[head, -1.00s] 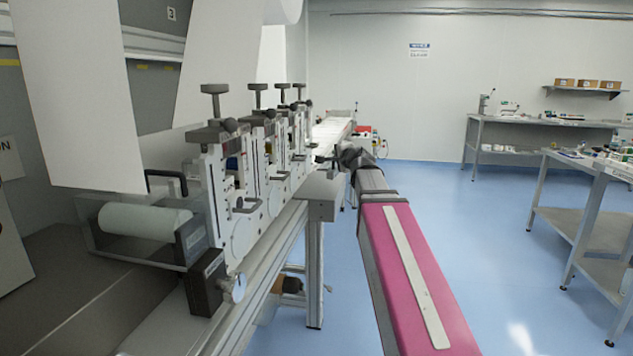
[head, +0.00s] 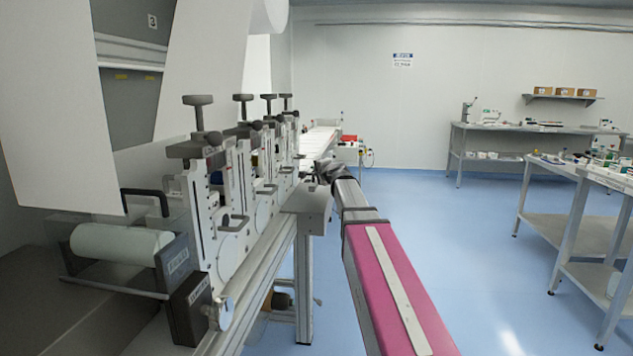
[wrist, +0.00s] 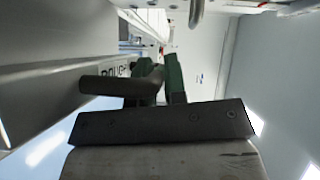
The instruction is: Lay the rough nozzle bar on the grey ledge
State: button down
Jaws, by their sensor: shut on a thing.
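In the wrist view my gripper (wrist: 160,82) has green fingers, shut on the rough nozzle bar (wrist: 105,86). The bar is a dark, rounded piece reaching out to the left of the fingers; partly hidden lettering shows beside it. In the head view my gripper (head: 327,170) is small and dark at the far end of my arm, and the bar cannot be made out there. A grey ledge (head: 311,203) sticks out at the end of the machine, just below and beside my gripper. I cannot tell whether the bar touches it.
The machine's row of slotted plates with knobs (head: 206,205) stands left of my arm. A rail (head: 255,285) runs along its front. A white web (head: 62,105) hangs at the left. Work benches (head: 525,130) stand far right, with clear blue floor between.

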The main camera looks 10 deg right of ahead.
jog(key=shift+f, duration=2)
jog(key=shift+f, duration=0.15)
jog(key=c, duration=1.2)
grip_release()
jog(key=shift+o, duration=0.2)
jog(key=shift+r, duration=0.2)
jog(key=v, duration=1.2)
